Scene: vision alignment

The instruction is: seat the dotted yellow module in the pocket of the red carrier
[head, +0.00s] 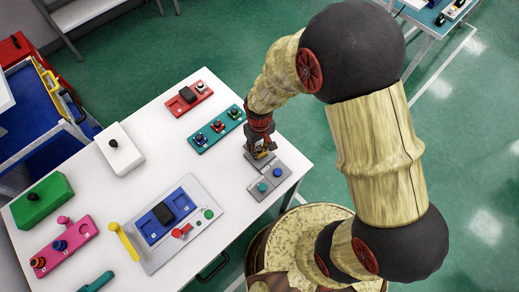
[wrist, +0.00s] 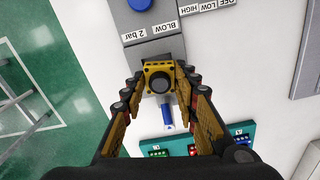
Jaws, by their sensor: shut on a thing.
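My gripper (wrist: 158,95) is shut on the dotted yellow module (wrist: 152,66), a small yellow block with dark dots and a dark round lens-like part facing the wrist camera. In the head view my gripper (head: 261,152) and a bit of the yellow module (head: 264,155) are over the grey button panel at the table's right side. The module's underside is hidden. A red plate (head: 174,108) that looks like the red carrier lies at the table's far edge, up and left of my gripper. It bears a dark square part and a dark knob; its pocket cannot be made out clearly. The carrier is not seen in the wrist view.
A teal panel (head: 204,141) with several knobs lies between gripper and red plate. A white box (head: 120,150), green box (head: 42,203), pink panel (head: 68,250) and grey fixture (head: 160,263) stand left and in front.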

